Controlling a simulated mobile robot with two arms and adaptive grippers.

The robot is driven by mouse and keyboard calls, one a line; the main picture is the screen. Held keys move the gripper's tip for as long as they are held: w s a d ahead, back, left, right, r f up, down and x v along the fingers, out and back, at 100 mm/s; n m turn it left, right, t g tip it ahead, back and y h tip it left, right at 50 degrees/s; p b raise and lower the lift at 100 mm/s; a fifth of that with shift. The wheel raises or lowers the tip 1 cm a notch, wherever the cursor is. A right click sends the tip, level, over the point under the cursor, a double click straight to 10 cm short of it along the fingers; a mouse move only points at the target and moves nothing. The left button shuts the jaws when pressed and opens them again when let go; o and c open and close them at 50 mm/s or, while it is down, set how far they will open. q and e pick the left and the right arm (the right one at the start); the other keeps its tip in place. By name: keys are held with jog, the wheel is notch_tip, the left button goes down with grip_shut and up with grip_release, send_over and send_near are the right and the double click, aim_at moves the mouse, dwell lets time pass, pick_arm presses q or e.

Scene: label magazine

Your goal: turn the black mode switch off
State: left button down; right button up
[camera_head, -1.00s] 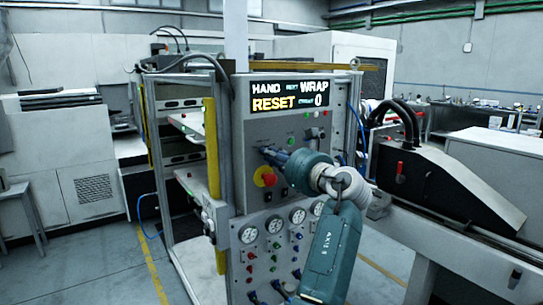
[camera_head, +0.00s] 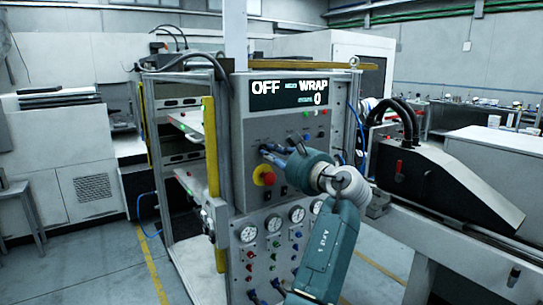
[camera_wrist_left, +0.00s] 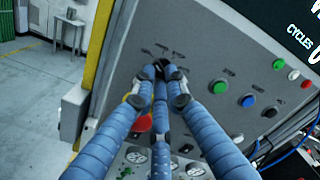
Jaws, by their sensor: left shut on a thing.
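The black mode switch (camera_wrist_left: 174,71) is on the grey control panel (camera_head: 254,122), mostly covered by my fingertips. My left gripper (camera_head: 270,151) is shut on it; the wrist view shows the blue fingers (camera_wrist_left: 162,76) closed around the dark knob. In the head view the switch itself is hidden behind the fingers. The panel's display (camera_head: 290,93) reads "OFF", with "WRAP" at its right and a 0 below. My right gripper is in neither current view.
A red stop button on a yellow base (camera_head: 268,179) sits just below my fingers. Blue (camera_wrist_left: 248,101), green (camera_wrist_left: 220,87) and red buttons are to the right in the wrist view. Several gauges (camera_head: 274,223) and small knobs are lower. A black-hooded machine (camera_head: 440,180) stands at the right.

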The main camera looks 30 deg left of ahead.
pick_arm(q)
jog(key=shift+n, duration=1.1)
jog(key=shift+r, duration=0.1)
jog(key=c, duration=1.8)
grip_release()
jog(key=shift+c, duration=0.2)
jog(key=shift+o, duration=0.4)
jog(key=shift+a, duration=0.1)
jog(key=v, duration=1.2)
jog(key=shift+w, duration=0.15)
